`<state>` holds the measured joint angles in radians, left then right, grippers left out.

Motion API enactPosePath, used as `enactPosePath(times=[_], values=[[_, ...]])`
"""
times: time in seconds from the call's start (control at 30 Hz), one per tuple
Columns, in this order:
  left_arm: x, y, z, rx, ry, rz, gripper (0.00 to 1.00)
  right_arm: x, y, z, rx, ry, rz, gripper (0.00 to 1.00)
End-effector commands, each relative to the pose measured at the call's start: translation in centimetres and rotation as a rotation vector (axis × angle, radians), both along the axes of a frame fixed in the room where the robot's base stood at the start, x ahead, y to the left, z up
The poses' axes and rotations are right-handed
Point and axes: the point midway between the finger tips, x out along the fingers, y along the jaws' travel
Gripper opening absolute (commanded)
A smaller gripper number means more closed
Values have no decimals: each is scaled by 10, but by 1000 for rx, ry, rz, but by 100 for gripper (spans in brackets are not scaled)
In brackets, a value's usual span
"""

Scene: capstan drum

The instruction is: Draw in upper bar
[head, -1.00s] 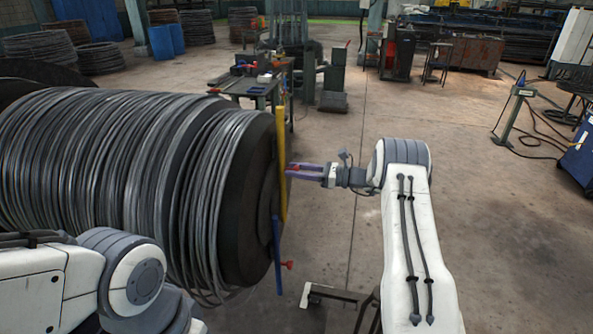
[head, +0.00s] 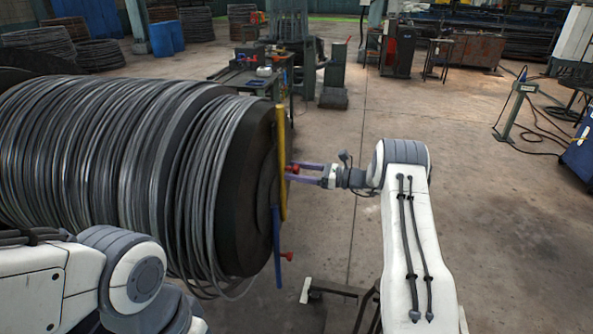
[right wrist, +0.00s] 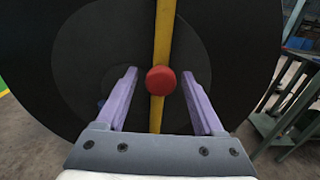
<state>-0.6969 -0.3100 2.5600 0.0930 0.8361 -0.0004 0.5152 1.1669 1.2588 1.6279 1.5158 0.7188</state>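The upper bar (head: 282,140) is yellow and stands upright against the dark end face of the drum (head: 245,190). It also shows in the right wrist view (right wrist: 163,35), with a round red knob (right wrist: 161,80) on it. My right gripper (head: 289,171) is open at the bar. Its two purple fingers stand apart on either side of the knob, with gaps showing in the right wrist view (right wrist: 164,85). A blue lower bar (head: 277,245) with a red knob (head: 287,256) hangs below the yellow one. My left gripper is out of view; only its arm shows at lower left.
Wire coils (head: 90,150) wrap the drum. A green bench (head: 250,82) stands behind the drum, and a green frame (right wrist: 290,110) shows at right in the right wrist view. The concrete floor (head: 480,230) to the right is mostly clear.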

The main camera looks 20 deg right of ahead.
Motion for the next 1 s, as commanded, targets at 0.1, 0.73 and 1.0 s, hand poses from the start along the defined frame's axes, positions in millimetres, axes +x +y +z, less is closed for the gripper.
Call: enactPosePath(times=[0.1,0.73,1.0], values=[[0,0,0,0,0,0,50,0,0,1,1,-3,0,70],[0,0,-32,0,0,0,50,-48,-73,-1,0,-4,-3,70],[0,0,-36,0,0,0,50,-59,-87,1,0,-2,0,70]])
